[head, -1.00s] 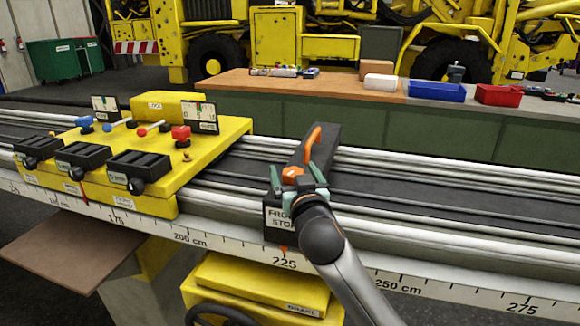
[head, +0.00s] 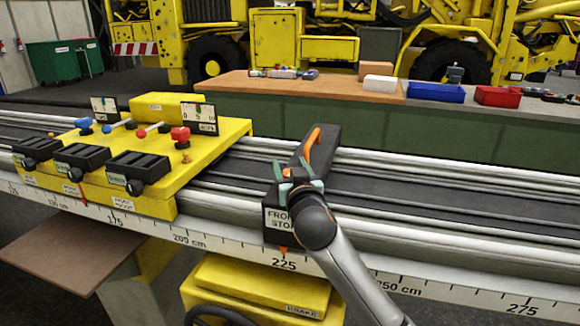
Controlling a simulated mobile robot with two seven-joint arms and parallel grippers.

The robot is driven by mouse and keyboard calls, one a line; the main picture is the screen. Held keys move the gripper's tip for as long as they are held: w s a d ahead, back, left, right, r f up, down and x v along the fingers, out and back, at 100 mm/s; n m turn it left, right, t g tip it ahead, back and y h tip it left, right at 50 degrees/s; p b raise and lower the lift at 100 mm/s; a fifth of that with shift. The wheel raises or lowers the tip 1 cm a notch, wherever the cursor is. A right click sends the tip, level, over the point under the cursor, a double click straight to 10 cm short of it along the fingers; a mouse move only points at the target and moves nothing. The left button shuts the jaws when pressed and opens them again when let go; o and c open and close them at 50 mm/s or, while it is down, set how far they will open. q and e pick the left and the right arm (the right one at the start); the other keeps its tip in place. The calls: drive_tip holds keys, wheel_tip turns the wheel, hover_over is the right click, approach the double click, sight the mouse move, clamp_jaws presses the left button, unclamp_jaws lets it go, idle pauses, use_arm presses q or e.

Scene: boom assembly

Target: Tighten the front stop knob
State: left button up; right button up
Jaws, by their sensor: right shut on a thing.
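The front stop (head: 277,219) is a dark block with a white label, sitting across the rail near the 225 mark, in the middle of the head view. An orange lever-like part (head: 312,143) stands on its far end. My right gripper (head: 297,178), with green fingertips, is over the near top of the stop, its arm coming in from the lower right. It is shut on the front stop knob, which is mostly hidden by the fingers and wrist; a bit of orange shows between them. My left gripper is not in view.
A yellow carriage (head: 222,140) with levers and black boxes sits on the rail to the left. The rail (head: 430,182) is clear to the right. Behind stands a bench (head: 250,84) with a blue bin (head: 436,92) and a red bin (head: 497,96).

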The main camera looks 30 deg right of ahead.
drive_tip(key=c, duration=0.7)
drive_tip(key=shift+o, duration=0.2)
